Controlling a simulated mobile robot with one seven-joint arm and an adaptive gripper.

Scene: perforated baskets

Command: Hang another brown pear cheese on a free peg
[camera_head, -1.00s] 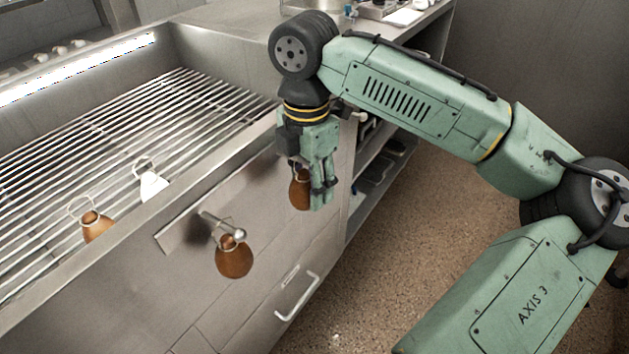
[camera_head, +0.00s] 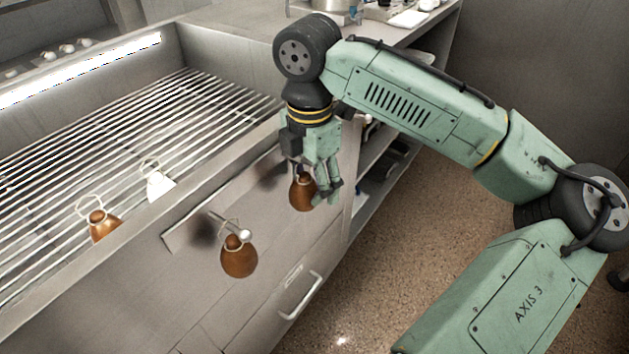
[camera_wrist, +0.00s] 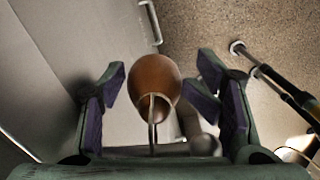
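One brown pear cheese (camera_head: 239,262) hangs by its string loop from a round-ended peg (camera_head: 245,234) on the rail of the counter front. Another brown pear cheese (camera_head: 301,193) hangs below my gripper (camera_head: 318,190), at the rail's far end. In the wrist view this cheese (camera_wrist: 155,78) lies between my spread fingers, with gaps on both sides. Its string loop runs toward a grey peg (camera_wrist: 203,145); whether the loop is fully over it is hard to tell. A third brown cheese (camera_head: 103,227) and a white one (camera_head: 160,187) rest on the rack, each with a loop.
The slatted metal rack (camera_head: 110,150) fills the sink-like counter at left, with a raised front edge. A drawer handle (camera_head: 300,296) sticks out below the rail. Open shelves stand beyond my gripper.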

